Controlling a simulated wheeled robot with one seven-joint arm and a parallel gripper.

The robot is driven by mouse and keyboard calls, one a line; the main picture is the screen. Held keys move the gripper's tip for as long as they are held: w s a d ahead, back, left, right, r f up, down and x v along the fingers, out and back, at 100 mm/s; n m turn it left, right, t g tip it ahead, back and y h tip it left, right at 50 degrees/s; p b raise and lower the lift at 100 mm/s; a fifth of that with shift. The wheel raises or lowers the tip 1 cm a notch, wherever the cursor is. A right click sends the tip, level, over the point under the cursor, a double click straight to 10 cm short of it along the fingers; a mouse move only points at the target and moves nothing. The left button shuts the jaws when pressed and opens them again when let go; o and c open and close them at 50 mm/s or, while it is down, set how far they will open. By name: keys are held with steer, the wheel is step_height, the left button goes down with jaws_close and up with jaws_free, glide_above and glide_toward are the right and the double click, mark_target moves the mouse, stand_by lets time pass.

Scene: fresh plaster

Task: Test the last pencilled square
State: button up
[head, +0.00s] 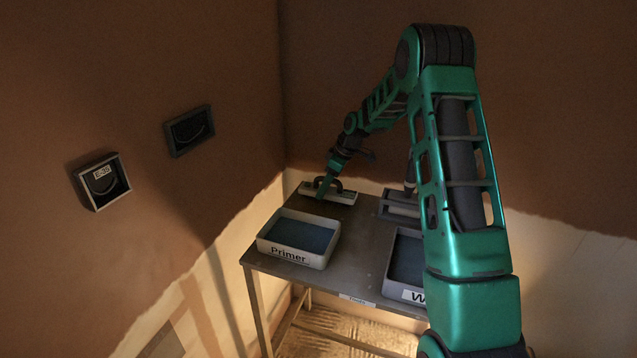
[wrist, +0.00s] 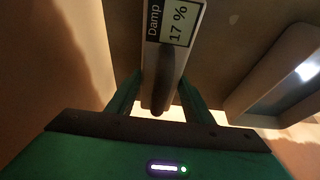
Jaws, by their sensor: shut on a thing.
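The damp meter (wrist: 180,58) is a long pale block with a dark handle. In the wrist view its screen (wrist: 178,22) reads "Damp 17 %". My gripper (wrist: 162,108) is shut on its handle. In the head view my gripper (head: 322,190) is at the back left of the table, on the pale block (head: 341,197). The block sits at or just above the tabletop; I cannot tell whether it touches. A faint square-like outline (head: 166,341) shows low on the pale left wall, cut by the frame edge. I cannot tell if it is pencilled.
The Primer tray (head: 318,261) stands at the table's front left. A tray labelled "W", partly hidden by my arm, stands front right (head: 398,290). A grey tray (head: 392,217) is behind it. Two dark frames, one labelled (head: 103,197) and one plain (head: 174,149), hang on the left wall.

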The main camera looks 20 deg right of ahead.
steer(key=shift+f, duration=0.4)
steer(key=shift+s+f, duration=0.15)
steer(key=shift+f, duration=0.15)
steer(key=shift+c, duration=1.3)
steer(key=o, duration=1.2)
